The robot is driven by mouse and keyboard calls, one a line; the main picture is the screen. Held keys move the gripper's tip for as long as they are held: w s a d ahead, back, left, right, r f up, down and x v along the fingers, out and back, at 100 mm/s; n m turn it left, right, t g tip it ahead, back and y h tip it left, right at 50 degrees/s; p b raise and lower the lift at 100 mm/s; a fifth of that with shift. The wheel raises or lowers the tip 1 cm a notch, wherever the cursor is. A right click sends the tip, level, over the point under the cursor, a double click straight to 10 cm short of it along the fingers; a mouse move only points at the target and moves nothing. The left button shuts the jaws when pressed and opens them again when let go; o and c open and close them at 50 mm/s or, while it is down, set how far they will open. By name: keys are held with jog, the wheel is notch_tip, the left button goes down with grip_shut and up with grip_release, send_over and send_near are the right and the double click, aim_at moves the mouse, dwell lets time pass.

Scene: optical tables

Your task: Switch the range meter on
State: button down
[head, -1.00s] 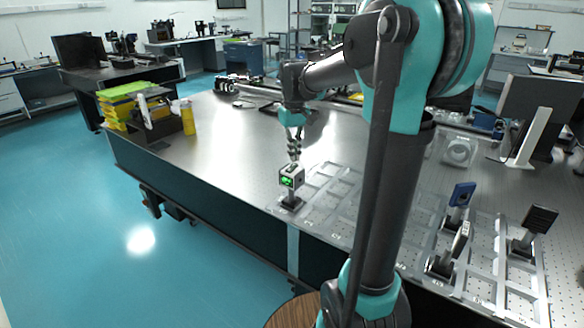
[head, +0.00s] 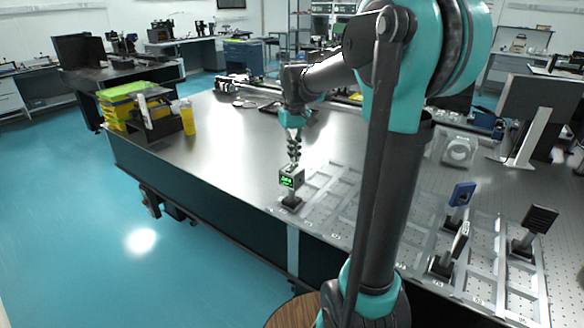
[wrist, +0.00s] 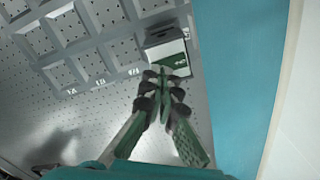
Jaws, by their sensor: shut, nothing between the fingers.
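A small pale box with a dark screen and lit green figures, which I take for the range meter (head: 289,180), stands on a short post and dark base near the table's front edge. It also shows in the wrist view (wrist: 168,54), just beyond my fingertips. My gripper (head: 294,164) points down at the top of the box, with its fingers together and nothing held. In the wrist view my fingertips (wrist: 162,82) overlap the box's near edge. Whether they touch it cannot be told, and they hide part of its top.
A pale grid frame (head: 325,185) lies on the table right of the meter. Blue (head: 461,194) and black (head: 539,218) devices on stands are farther right, beyond my arm. A yellow bottle (head: 188,117) and a monitor (head: 535,110) stand on the table. The table's left middle is clear.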

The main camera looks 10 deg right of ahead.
aim_at(294, 165)
jog(key=shift+f, duration=0.85)
dwell(0.3)
jog(key=shift+r, duration=3.55)
